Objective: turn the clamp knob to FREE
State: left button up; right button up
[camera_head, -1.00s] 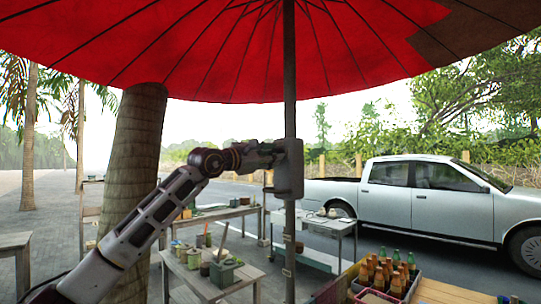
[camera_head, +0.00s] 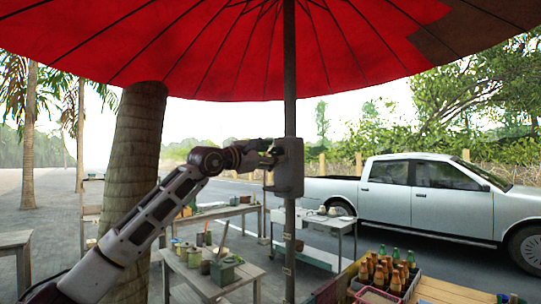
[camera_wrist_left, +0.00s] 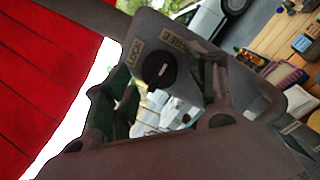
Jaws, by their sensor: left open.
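The clamp box (camera_head: 290,167) is a grey housing fixed to the umbrella pole. In the left wrist view its plate (camera_wrist_left: 184,54) carries the labels LOCK and FREE. The round black clamp knob (camera_wrist_left: 160,69) sits on this plate below the labels and has a short white mark. I cannot tell for sure which label the mark points at. My left gripper (camera_head: 273,155) is at the left side of the box. In the left wrist view its open fingers (camera_wrist_left: 165,82) stand on either side of the knob, with gaps visible. My right gripper is not in view.
The umbrella pole (camera_head: 290,85) rises beside my left gripper under the red canopy (camera_head: 200,55). Low tables with pots (camera_head: 212,272) stand below. A crate of bottles (camera_head: 376,292) is at the lower right. A palm trunk (camera_head: 137,170) stands behind my left arm.

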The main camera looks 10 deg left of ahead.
pick_arm(q)
jog(key=shift+s+a, duration=0.1)
jog(key=v, duration=1.1)
jog(key=shift+s+a, duration=0.2)
jog(key=shift+s, duration=0.1)
dwell(0.9)
